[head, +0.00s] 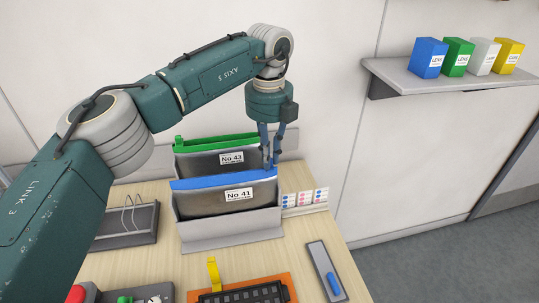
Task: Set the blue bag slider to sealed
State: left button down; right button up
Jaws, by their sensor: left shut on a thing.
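The blue bag (210,201) is a dark, see-through bag with a blue top strip and a label reading No 41. It stands upright in a grey holder (232,231) on the wooden table. My left gripper (269,166) points down at the right end of the blue strip and is shut there on the slider. The fingers cover the slider, so its shape is hardly visible. My right gripper is not in view.
A bag with a green strip (215,141), labelled No 43, stands just behind. Colour-dotted cards (305,197) stand to the right. In front are an orange-framed black tray (285,284), a yellow upright piece (213,273) and a grey plate with a blue piece (333,283). A wall shelf (400,78) holds several boxes.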

pick_arm(q)
jog(key=c, duration=2)
grip_release()
jog(key=shift+d, duration=0.1)
jog(key=shift+o, duration=1.4)
notch_tip(320, 180, up, 12)
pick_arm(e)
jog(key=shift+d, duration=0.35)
pick_arm(q)
jog(key=shift+r, duration=0.1)
